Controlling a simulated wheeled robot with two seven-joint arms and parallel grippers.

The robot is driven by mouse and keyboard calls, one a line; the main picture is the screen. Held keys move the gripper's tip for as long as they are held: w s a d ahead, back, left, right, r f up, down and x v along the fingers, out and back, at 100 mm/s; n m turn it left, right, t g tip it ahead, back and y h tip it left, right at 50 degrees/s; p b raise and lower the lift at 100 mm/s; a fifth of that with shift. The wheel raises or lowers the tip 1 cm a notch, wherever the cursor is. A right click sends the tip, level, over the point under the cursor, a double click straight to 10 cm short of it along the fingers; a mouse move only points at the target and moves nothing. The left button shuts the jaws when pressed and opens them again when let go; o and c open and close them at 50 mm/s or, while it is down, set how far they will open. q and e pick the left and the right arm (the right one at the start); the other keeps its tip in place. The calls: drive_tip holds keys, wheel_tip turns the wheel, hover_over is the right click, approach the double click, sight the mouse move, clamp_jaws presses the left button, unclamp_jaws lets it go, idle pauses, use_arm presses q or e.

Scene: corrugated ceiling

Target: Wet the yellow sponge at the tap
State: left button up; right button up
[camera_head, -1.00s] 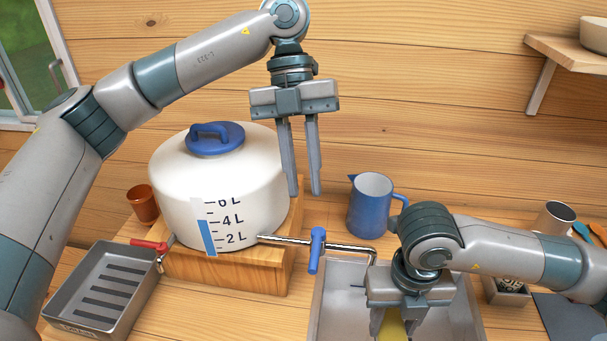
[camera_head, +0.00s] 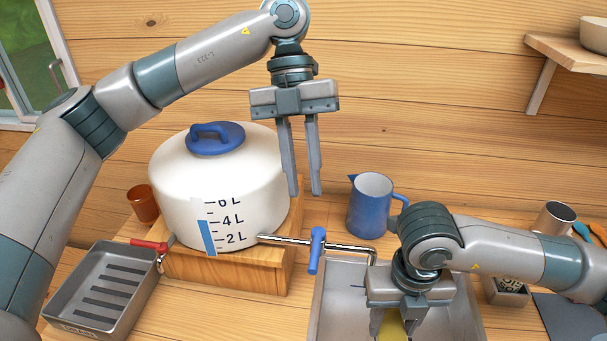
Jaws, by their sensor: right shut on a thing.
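The yellow sponge (camera_head: 394,326) is between the fingers of my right gripper (camera_head: 391,328), which is shut on it over the grey sink (camera_head: 340,285). Its lower part is cut off by the picture's bottom edge. The tap is a metal spout (camera_head: 345,247) with a blue lever (camera_head: 316,250), coming from the white water tank (camera_head: 220,190). The spout's bent end is just left of my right gripper. I cannot see water running. My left gripper (camera_head: 306,193) is in the air in front of the tank's right side, its two fingers slightly apart and empty.
A second outlet with a red lever (camera_head: 150,245) is at the tank's left, above a grey slotted tray (camera_head: 105,290). A blue jug (camera_head: 371,207) stands behind the sink. A brown cup (camera_head: 143,204) stands left of the tank. A shelf (camera_head: 565,52) is at upper right.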

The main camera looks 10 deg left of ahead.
drive_tip(key=shift+r, duration=0.1)
idle(0.3)
drive_tip(key=shift+s+d+r+p, duration=0.25)
drive_tip(key=shift+s+d+r, duration=0.15)
drive_tip(key=shift+s+r, duration=0.25)
drive_tip(key=shift+s+d+r+p, duration=0.25)
drive_tip(key=shift+s+d+r, duration=0.1)
drive_tip(key=shift+s+r, duration=0.25)
drive_tip(key=shift+s+d+r+p, duration=0.25)
drive_tip(key=shift+s+d+r, duration=0.2)
drive_tip(key=shift+s, duration=0.25)
drive_tip(key=shift+s+d+r, duration=0.1)
drive_tip(key=shift+s+r, duration=0.1)
drive_tip(key=shift+s, duration=0.05)
